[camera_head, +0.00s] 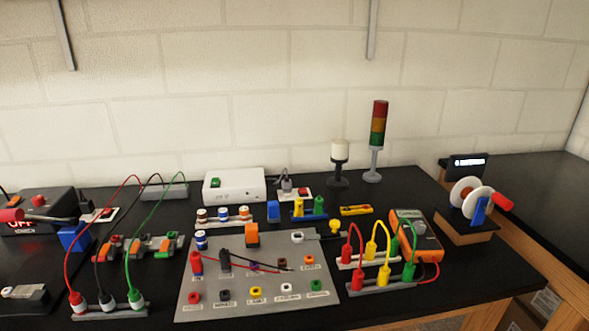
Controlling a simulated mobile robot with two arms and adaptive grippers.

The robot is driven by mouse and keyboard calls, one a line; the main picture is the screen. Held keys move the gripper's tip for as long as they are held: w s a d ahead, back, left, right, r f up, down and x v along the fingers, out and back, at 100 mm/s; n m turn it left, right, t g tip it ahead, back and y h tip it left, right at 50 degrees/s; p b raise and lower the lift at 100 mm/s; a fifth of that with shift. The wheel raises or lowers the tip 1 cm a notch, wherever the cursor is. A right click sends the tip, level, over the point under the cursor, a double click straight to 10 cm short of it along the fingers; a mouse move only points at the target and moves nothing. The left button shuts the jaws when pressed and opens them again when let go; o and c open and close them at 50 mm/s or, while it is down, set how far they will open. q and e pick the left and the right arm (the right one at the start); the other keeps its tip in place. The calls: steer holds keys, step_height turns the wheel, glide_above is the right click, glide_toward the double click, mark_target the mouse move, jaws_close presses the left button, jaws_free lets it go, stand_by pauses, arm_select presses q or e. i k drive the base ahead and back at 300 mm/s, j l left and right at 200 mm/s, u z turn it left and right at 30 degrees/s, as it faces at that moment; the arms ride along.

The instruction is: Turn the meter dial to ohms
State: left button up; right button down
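An orange meter (429,243) lies on the black bench at the right of centre, behind the red, yellow and green plugs. Its display (409,213) is at its far end, and a dark round dial (421,228) seems to sit on its face. The dial's markings and pointer are too small to read. The green plug (409,269) and its lead partly cover the meter's left side. A red lead runs beside its near right edge. Neither of my grippers is in view.
A grey panel (215,312) with several coloured terminals lies left of the meter. Plugs (347,255) stand in front of the meter. A crank device (468,230) with white discs is to the right. A stack light (377,140) stands behind.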

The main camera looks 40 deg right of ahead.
mark_target(420, 227)
steer(key=z, duration=2.15)
steer(key=j+u, duration=0.1)
steer(key=j, duration=0.5)
steer(key=k, duration=0.05)
